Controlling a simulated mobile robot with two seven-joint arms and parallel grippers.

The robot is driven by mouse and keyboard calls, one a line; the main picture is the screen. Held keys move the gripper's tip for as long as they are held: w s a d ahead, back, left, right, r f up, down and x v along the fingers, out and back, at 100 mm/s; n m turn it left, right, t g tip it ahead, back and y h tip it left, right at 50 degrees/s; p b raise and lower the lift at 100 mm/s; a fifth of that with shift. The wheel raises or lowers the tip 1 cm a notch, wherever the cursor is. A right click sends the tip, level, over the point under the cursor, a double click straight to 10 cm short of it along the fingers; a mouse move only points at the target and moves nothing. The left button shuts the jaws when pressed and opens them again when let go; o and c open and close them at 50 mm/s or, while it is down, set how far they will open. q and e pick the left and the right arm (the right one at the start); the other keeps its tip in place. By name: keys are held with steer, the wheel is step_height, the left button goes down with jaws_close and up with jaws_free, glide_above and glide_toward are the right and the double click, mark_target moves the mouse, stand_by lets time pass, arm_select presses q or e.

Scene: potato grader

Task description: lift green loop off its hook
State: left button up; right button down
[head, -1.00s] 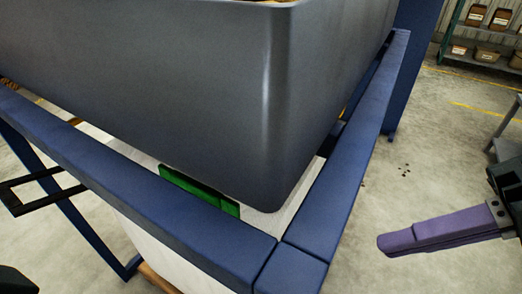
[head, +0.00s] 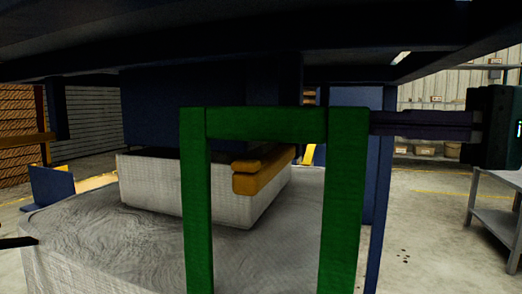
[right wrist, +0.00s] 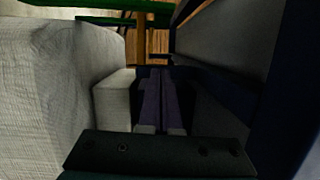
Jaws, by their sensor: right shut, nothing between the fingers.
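The green loop (head: 265,124) stands large in front of me in the head view, a squared arch with a top bar and two upright legs. Its lower ends are out of frame. My right gripper (head: 385,123) comes in from the right with its purple fingers level at the loop's upper right corner. The fingers look shut and empty; I cannot tell whether they touch the loop. In the right wrist view the shut fingers (right wrist: 161,85) point ahead, and a green bar (right wrist: 115,18) crosses the top left. No hook can be made out.
A pale woven bag (head: 110,255) fills the space below, with a white block (head: 180,190) and an orange-yellow piece (head: 265,170) above it. Dark beams (head: 250,45) hang overhead. A grey metal table (head: 495,200) stands at the right.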

mark_target(306, 121)
arm_select(q)
steer(key=shift+d+r+p, duration=0.45)
steer(key=shift+d+r, duration=0.1)
steer(key=shift+d, duration=0.1)
arm_select(e)
steer(key=shift+s+a+r, duration=0.1)
steer(key=shift+s+a, duration=0.45)
steer(key=shift+a, duration=1.1)
steer(key=shift+s+a, duration=0.55)
steer(key=shift+a, duration=1.05)
steer(key=shift+s+a+r, duration=0.1)
steer(key=shift+s+a, duration=0.45)
steer(key=shift+a, duration=1.1)
